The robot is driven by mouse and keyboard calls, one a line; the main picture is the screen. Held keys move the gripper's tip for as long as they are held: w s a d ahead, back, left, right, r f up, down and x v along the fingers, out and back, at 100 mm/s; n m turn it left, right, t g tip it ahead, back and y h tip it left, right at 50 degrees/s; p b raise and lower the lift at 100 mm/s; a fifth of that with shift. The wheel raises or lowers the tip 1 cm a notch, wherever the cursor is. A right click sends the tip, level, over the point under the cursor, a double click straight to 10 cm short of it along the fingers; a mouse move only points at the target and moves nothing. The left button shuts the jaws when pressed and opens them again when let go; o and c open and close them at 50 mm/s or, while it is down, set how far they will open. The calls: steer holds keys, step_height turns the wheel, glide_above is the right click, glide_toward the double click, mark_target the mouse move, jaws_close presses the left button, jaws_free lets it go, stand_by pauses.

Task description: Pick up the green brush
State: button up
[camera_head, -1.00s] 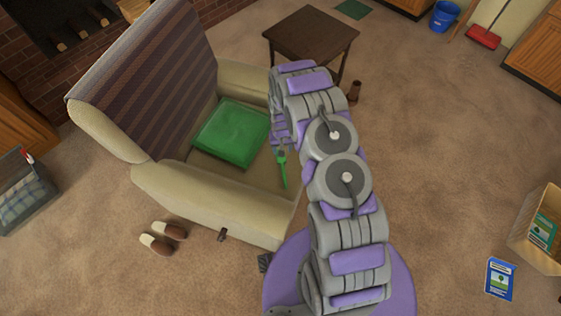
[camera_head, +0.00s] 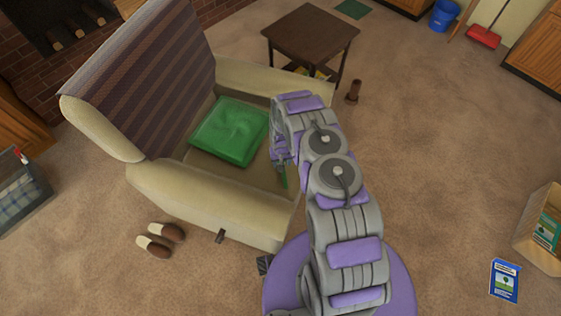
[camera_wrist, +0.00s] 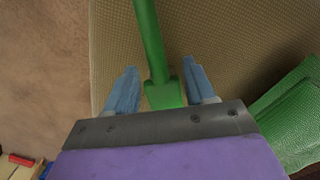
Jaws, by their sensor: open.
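The green brush (camera_head: 283,176) lies on the seat of the beige armchair (camera_head: 205,195), near the seat's front edge. In the head view my gripper (camera_head: 281,161) is low over the seat and hides part of the brush. In the wrist view the brush (camera_wrist: 152,45) runs from the top edge down between my two blue-grey fingers. The fingers of my gripper (camera_wrist: 160,85) are apart, one on each side of the brush, with a gap to it on both sides. I cannot tell the exact height of the fingers above the seat.
A green cushion (camera_head: 229,131) rests on the seat left of my gripper, and its edge shows at right in the wrist view (camera_wrist: 290,115). The chair's arms and striped back rise around the seat. A dark side table (camera_head: 310,32) stands behind. Slippers (camera_head: 160,240) lie on the floor.

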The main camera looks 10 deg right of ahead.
step_height(320, 180, down, 2)
steer(key=shift+d+f, duration=0.1)
steer(key=shift+f, duration=0.15)
steer(key=shift+c, duration=0.2)
steer(key=c, duration=0.9)
steer(key=shift+r, duration=0.1)
steer(key=shift+r+p, duration=1.25)
steer(key=shift+r, duration=3.75)
